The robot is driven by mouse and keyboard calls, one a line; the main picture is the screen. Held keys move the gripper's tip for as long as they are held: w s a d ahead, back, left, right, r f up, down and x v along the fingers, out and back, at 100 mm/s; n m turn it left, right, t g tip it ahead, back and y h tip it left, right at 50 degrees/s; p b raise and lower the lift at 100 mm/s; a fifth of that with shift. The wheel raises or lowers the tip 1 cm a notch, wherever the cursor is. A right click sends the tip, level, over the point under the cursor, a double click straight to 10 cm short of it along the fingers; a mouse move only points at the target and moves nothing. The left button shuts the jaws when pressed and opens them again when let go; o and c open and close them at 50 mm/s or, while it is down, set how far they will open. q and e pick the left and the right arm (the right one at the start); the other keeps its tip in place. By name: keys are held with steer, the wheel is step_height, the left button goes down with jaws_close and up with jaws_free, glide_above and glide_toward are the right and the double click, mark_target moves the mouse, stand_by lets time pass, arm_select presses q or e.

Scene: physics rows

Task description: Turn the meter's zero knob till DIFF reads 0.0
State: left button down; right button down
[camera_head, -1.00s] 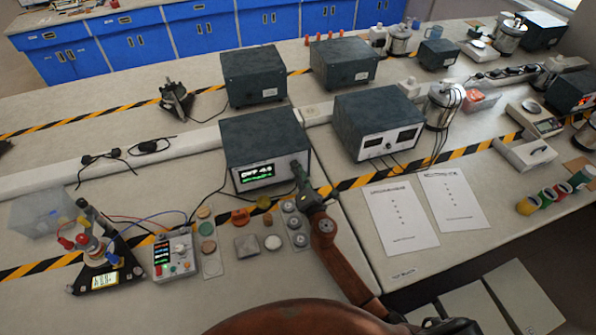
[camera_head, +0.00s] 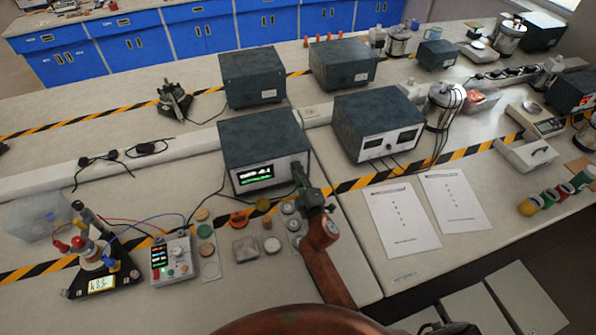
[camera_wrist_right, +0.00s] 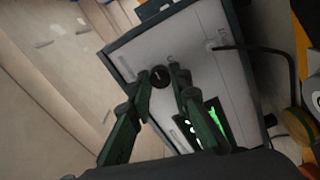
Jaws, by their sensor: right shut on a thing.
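The meter (camera_head: 262,136) is a dark box with a pale front panel, standing on the bench. Its lit display (camera_head: 256,176) has white and green characters, too blurred to read for certain. My right gripper (camera_head: 298,173) is at the right side of this panel. In the right wrist view, the small round black knob (camera_wrist_right: 160,77) sits between the two fingertips of my right gripper (camera_wrist_right: 161,75), which is shut on it. In that view the green display (camera_wrist_right: 215,120) is partly hidden behind a finger. My left gripper is not in view.
A control box (camera_head: 172,258) and a black triangular stand (camera_head: 100,280) with wires are at left. Several small discs and blocks lie in front of the meter. Another instrument (camera_head: 378,115) stands to its right, with paper sheets (camera_head: 400,220) in front.

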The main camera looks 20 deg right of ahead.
steer(key=shift+f+m, duration=0.1)
steer(key=shift+m, duration=0.7)
steer(key=c, duration=1.8)
jaws_free()
steer(key=shift+o, duration=0.2)
steer(key=s, duration=1.2)
steer(key=shift+d, duration=0.2)
